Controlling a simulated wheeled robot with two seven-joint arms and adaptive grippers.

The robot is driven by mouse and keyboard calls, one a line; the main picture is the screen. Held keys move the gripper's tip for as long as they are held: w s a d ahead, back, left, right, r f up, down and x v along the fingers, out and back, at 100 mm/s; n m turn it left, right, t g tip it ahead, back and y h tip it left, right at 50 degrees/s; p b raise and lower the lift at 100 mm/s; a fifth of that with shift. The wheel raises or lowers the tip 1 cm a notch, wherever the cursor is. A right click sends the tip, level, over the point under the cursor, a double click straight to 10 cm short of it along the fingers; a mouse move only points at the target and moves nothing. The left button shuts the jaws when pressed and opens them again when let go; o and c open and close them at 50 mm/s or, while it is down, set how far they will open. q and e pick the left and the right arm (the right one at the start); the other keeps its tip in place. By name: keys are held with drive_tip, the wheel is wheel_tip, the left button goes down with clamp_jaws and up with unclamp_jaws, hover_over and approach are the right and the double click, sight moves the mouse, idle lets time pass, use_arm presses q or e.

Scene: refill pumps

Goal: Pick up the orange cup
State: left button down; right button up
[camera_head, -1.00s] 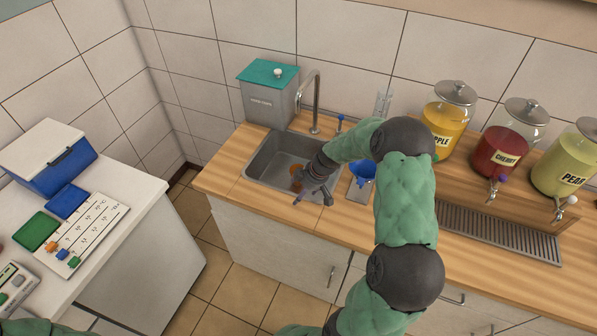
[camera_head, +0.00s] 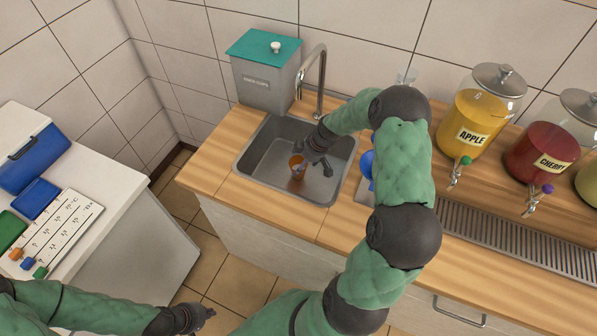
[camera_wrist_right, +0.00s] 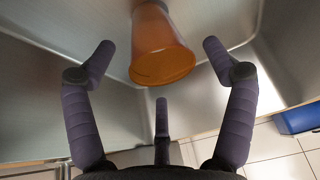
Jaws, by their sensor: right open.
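The orange cup (camera_head: 297,165) is in the sink basin (camera_head: 262,152), partly hidden by my right gripper in the head view. My right gripper (camera_head: 312,163) is open over the basin, close to the cup. In the right wrist view the cup (camera_wrist_right: 161,48) lies between the two spread side fingers of the right gripper (camera_wrist_right: 160,52), with clear gaps on both sides. The third finger is below it. My left gripper (camera_head: 203,313) is at the bottom of the head view, away from the sink; its jaw state is unclear.
A curved faucet (camera_head: 321,80) and a grey box with a teal lid (camera_head: 265,70) stand behind the sink. A blue funnel (camera_head: 366,163) is right of it. Apple (camera_head: 474,120) and cherry (camera_head: 542,148) dispensers stand further right. The counter's left front is clear.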

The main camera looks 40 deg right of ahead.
sight(295, 161)
drive_tip(key=shift+b+x, duration=0.6)
drive_tip(key=shift+x, duration=2.95)
drive_tip(key=c, duration=1.2)
drive_tip(key=shift+r, duration=0.1)
